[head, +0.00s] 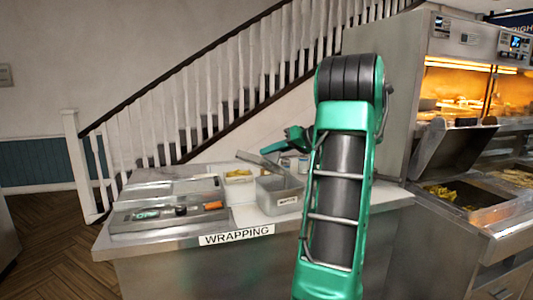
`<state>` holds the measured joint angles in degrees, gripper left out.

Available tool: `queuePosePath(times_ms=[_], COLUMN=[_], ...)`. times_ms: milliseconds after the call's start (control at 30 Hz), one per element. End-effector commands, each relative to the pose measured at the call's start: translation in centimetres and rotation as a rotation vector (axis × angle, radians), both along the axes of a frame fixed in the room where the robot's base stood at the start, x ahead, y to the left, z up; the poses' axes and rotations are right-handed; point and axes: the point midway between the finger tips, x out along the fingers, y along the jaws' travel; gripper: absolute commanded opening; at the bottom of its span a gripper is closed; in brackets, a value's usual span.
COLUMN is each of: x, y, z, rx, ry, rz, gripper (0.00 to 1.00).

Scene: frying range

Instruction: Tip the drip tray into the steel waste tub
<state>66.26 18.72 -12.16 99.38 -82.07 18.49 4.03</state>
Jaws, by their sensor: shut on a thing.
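The drip tray (259,160) is a grey flat piece, tilted, with its lower right end over the steel waste tub (278,203). The tub is an open grey box with a small label on its front, standing on the counter. My gripper (270,147), green and dark, is just above the tray and shut on it; the fingertips are small and partly unclear. My arm hides the tub's right surroundings. I cannot tell whether anything is falling from the tray or lies in the tub.
The steel counter (150,251) carries a "WRAPPING" label. A small tub with yellow contents (238,178) stands left of the waste tub, beside a flat steel unit (165,205) with an orange-handled item. A fryer (480,209) and heated cabinet stand right. A stair railing is behind.

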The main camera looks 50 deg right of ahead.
Motion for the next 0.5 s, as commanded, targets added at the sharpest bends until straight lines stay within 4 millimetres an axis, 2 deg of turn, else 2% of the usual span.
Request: queuePosePath(times_ms=[500], x=[0.1], y=[3.1], z=[-2.1], rx=[-0.490], ry=[0.008], rz=[0.000], gripper=[0.00])
